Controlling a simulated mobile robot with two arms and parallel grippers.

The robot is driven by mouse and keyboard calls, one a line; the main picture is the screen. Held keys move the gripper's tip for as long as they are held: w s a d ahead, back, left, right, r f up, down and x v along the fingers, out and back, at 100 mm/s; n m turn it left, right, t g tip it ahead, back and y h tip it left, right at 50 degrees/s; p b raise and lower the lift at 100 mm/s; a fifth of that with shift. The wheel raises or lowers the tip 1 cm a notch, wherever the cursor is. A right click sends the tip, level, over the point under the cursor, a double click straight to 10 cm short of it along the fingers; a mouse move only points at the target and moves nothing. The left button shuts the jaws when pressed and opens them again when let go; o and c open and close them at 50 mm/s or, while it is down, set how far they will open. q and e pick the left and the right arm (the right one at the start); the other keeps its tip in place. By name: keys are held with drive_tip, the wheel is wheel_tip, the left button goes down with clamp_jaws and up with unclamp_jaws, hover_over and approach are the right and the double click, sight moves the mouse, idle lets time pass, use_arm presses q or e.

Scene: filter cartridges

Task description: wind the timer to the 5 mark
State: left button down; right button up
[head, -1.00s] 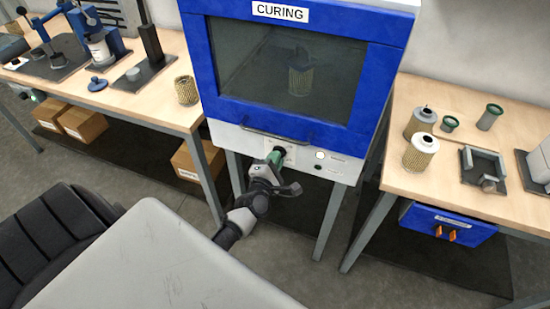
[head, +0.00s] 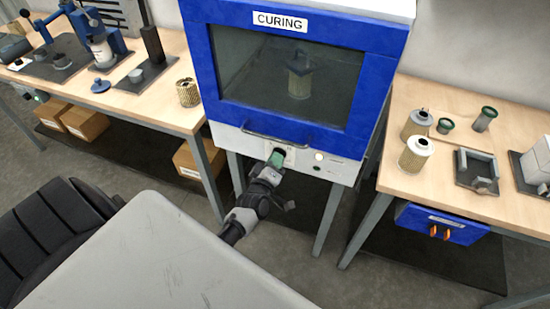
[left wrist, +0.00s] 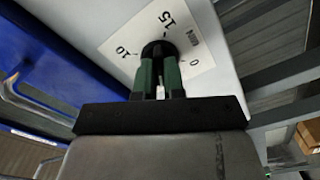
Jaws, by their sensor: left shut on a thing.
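The curing oven (head: 198,70) has a white timer dial plate (head: 291,152) on its lower front panel. The plate fills the top of the left wrist view (left wrist: 200,45), with 10, 15, 0 and MIN readable; the 5 mark is not visible. My left gripper (head: 277,157) is shut on the dark timer knob (left wrist: 158,48). Its green fingers (left wrist: 160,68) stand on either side of the knob. A small white mark shows between the fingers; I cannot tell whether it is the knob's pointer. My right gripper is not in view.
The oven door handle (head: 283,143) runs just above the dial. The left bench (head: 150,108) and right bench (head: 420,189) flank the oven. A grey surface (head: 150,265) fills the foreground.

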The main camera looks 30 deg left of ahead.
use_arm(q)
drive_tip(key=shift+m+p, duration=0.5)
drive_tip(key=shift+m, duration=1.7)
drive_tip(key=c, duration=1.2)
unclamp_jaws()
drive_tip(key=shift+s, duration=0.1)
drive_tip(key=b+v, duration=0.1)
drive_tip(key=v, duration=0.9)
drive_tip(key=shift+s, duration=0.35)
